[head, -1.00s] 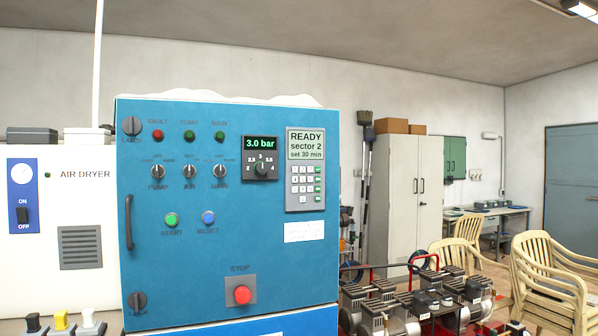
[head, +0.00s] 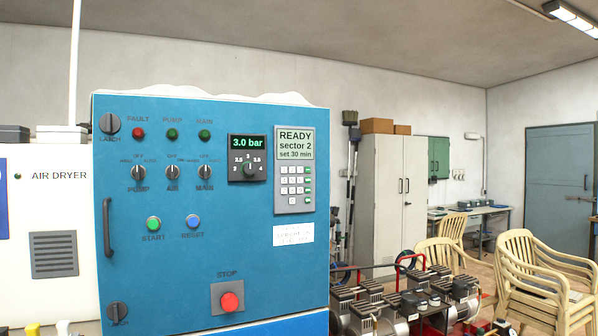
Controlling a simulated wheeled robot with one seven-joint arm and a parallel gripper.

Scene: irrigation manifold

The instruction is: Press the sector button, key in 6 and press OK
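The keypad controller (head: 294,170) is a grey unit at the upper right of the blue cabinet door (head: 160,270). Its greenish display (head: 295,143) reads "READY, sector 2, set 30 min". The labels on the keys are too small to read, so I cannot tell which is sector, 6 or OK. My gripper is not in the head view.
The cabinet door also carries a 3.0 bar display (head: 247,142) with a dial, several switches, a green START button (head: 153,223), a blue RESET button (head: 193,221) and a red STOP button (head: 230,301). Compressors (head: 400,300) and chairs (head: 540,265) stand at the right.

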